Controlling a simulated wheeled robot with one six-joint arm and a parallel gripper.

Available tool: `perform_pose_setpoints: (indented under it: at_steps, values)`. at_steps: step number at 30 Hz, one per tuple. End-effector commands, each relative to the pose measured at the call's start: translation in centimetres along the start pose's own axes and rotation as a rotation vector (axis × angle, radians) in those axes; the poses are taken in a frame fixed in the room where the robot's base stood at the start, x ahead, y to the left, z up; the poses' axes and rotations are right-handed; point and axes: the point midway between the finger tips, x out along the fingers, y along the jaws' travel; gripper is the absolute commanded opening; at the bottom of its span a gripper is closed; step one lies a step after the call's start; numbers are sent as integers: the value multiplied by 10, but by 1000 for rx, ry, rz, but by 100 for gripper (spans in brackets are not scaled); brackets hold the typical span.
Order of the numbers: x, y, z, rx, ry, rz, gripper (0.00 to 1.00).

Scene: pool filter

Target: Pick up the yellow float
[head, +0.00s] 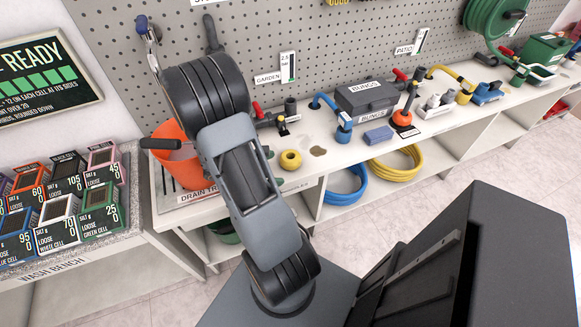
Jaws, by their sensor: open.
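A small round yellow piece with a dark centre (291,159), which looks like the yellow float, sits on the pale bench top (330,166) just right of my arm. Nothing touches it from above. My arm rises from the lower middle and bends over at the upper left. My gripper cannot be made out; the arm links hide that area.
An orange bucket (172,158) stands behind my arm on the drain tray. Behind the yellow piece are red-handled valve fittings (281,124). A dark box (366,99) and blue block (378,135) stand to its right. Coiled hoses lie on the shelf below.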

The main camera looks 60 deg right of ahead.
Motion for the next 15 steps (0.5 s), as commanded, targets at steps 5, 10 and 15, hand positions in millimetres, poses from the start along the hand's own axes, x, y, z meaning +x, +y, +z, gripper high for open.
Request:
perform_pose_setpoints:
  at_steps: [5, 10, 15]
  values:
    - [10, 22, 0, -150, -89, 110, 98]
    - [17, 32, 1, -209, -126, 156, 98]
    - [32, 36, 2, -220, -132, 164, 98]
